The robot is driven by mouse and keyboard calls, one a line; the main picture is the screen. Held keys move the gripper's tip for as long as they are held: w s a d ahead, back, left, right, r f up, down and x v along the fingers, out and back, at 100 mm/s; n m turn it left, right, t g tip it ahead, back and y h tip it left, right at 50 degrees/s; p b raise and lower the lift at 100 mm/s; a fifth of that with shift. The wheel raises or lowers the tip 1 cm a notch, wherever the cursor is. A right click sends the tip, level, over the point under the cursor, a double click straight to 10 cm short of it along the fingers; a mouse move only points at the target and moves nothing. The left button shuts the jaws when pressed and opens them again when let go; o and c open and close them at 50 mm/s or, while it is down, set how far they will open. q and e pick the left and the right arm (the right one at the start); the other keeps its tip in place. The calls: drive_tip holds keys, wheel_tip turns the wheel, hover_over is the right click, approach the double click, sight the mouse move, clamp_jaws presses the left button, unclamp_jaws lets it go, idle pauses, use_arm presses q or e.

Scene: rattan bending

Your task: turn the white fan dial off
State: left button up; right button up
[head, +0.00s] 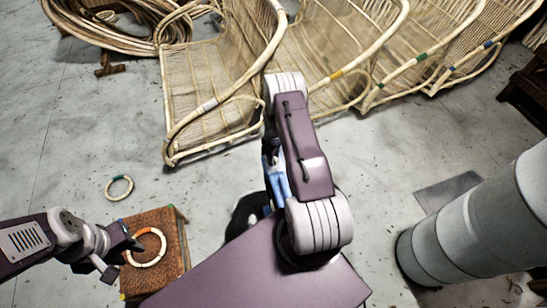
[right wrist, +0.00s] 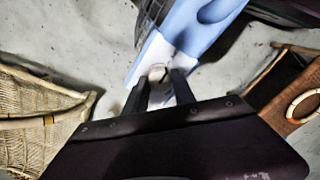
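The fan shows as a light blue body (right wrist: 195,30) with a white lower panel in the right wrist view. A small white dial (right wrist: 158,73) with a greyish rim sits on that panel. My right gripper (right wrist: 161,80) has its two dark fingers apart, tips close around or just in front of the dial; touch cannot be made out. In the head view a strip of the blue body (head: 277,180) shows beside my right arm, which hides the dial and right gripper. My left gripper (head: 136,243) is over the stool's left edge, beside a rattan ring; its opening is unclear.
A brown woven stool (head: 165,220) carries the pale ring (head: 161,240). Another ring (head: 119,188) lies on the floor. Rattan chair frames (head: 215,85) line the back, with a cane coil (head: 100,30) at left.

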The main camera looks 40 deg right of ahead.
drive_tip(key=o, duration=0.3)
wheel_tip(320, 180, up, 9)
drive_tip(key=p, duration=0.2)
drive_tip(key=shift+p, duration=0.35)
